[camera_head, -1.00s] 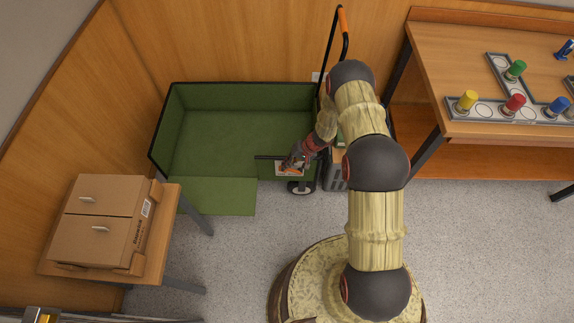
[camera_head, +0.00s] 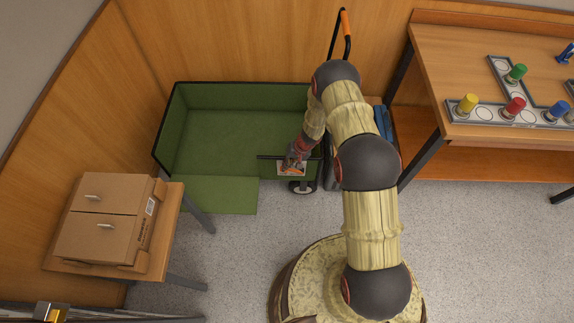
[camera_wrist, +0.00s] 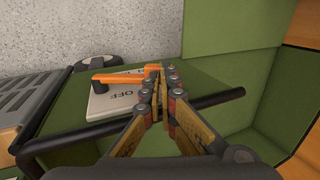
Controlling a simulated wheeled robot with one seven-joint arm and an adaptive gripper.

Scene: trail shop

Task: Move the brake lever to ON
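The brake lever (camera_wrist: 118,76) is an orange bar over a pale plate (camera_wrist: 101,103) on the green wagon's side. The plate reads OFF below the bar; the rest of its lettering is hidden or too small to read. The bar lies roughly crosswise in the wrist view, its right end at my fingertips. My gripper (camera_wrist: 161,78) has its fingertips drawn together, with only a thin gap between them. I cannot tell whether they touch the lever. In the head view my gripper (camera_head: 290,168) is over the plate at the wagon's front right, hiding much of it.
The green wagon (camera_head: 225,143) stands against the wooden wall, with a dark bar (camera_wrist: 207,101) close to my fingers. A wheel (camera_head: 301,187) sits below the plate.

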